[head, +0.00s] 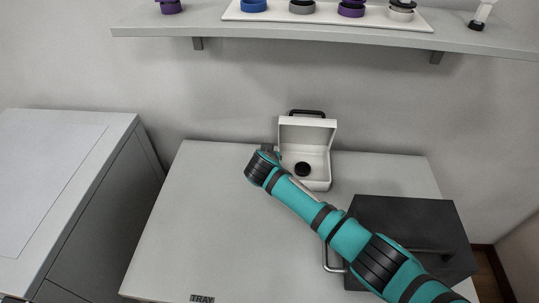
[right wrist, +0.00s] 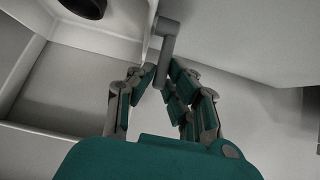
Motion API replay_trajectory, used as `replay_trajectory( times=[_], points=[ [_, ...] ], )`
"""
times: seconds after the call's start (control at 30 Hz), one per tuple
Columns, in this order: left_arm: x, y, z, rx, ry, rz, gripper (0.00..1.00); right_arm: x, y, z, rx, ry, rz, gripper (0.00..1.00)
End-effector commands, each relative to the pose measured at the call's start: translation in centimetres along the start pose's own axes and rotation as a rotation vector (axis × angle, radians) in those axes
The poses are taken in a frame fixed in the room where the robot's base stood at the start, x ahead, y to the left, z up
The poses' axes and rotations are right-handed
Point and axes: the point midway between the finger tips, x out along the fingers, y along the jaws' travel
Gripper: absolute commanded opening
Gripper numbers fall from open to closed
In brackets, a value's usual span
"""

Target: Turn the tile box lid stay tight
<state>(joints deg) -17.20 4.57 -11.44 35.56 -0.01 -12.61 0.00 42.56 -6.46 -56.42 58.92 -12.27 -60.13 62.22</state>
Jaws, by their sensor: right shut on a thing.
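The white tile box (head: 325,170) stands at the back of the table with its lid (head: 307,135) raised. A black round thing (head: 302,169) lies inside it and shows partly at the top left of the right wrist view (right wrist: 88,6). My right gripper reaches the box's left side in the head view, its fingers mostly hidden by my wrist. In the right wrist view my right gripper (right wrist: 160,80) is shut on the grey lid stay lever (right wrist: 167,38), beside the box wall. The lower end of the lever is between the fingers. My left gripper is in neither view.
A dark grey case (head: 405,225) lies on the table (head: 210,220) at right, partly behind my right arm. A shelf (head: 200,25) above holds a white tray (head: 325,17) with several round pieces. A cabinet (head: 60,190) stands at left. The table's left half is clear.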

Motion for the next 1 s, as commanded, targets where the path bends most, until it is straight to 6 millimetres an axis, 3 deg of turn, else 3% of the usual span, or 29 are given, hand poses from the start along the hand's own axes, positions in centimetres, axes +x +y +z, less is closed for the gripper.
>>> replay_trajectory(
  times=[0.07, 0.1, 0.27, 0.67, 1.0],
  points=[
    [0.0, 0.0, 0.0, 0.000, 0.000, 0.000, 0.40, 0.1, 0.0, 0.4, -0.001, -0.008, 0.002, 0.00],
    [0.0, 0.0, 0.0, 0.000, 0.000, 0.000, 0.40, 0.1, 0.0, 0.4, -0.001, -0.008, 0.002, 0.14],
    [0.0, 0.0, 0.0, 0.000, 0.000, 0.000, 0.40, 0.1, 0.0, 0.3, -0.001, -0.006, 0.001, 0.35],
    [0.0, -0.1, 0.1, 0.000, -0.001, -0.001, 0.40, -0.6, 0.0, 0.1, 0.000, -0.003, 0.000, 0.36],
    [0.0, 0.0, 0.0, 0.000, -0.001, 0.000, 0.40, -6.2, 0.0, 0.2, 0.002, -0.003, -0.002, 0.36]
  ],
)
